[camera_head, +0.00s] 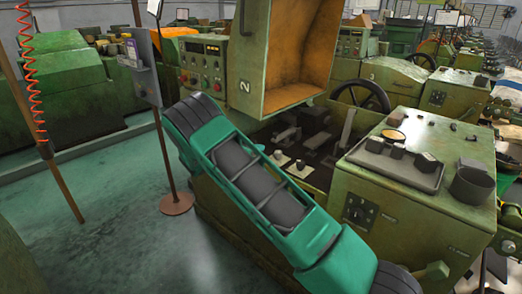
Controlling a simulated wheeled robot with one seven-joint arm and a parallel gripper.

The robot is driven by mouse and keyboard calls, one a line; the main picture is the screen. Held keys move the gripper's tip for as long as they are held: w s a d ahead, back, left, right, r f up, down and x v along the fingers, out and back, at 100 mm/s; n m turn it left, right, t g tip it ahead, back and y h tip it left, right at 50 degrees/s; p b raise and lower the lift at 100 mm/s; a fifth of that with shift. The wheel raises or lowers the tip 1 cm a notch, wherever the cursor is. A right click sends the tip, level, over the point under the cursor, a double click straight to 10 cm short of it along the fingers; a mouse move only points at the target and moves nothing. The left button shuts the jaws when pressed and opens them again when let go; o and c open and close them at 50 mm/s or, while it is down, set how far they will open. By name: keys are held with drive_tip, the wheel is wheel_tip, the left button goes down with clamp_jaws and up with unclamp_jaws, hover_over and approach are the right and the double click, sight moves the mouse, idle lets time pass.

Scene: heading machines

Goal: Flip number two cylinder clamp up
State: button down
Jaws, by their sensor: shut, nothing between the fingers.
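A green machine marked with a "2" (244,87) stands ahead of me, its orange-lined hood (298,55) raised. In its open bay is a dark mechanism (312,142). A grey lever-like part (347,128) stands upright at the bay's right. Two small dark pieces on pale bases (282,158) sit at the bay's front edge. I cannot tell which part is the number two cylinder clamp, or its position. My teal and dark grey arm crosses in front and hides part of the machine's front. My gripper is not visible.
A control box (415,180) on the right carries a tray with dark items (397,163) and a dark cup (472,184). A black handwheel (362,95) is behind the bay. A post with a round foot (176,203) stands at left. Green floor (110,220) there is clear.

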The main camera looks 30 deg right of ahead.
drive_tip(key=x, duration=0.8)
drive_tip(key=shift+w+d+f, duration=0.15)
drive_tip(key=shift+d, duration=0.2)
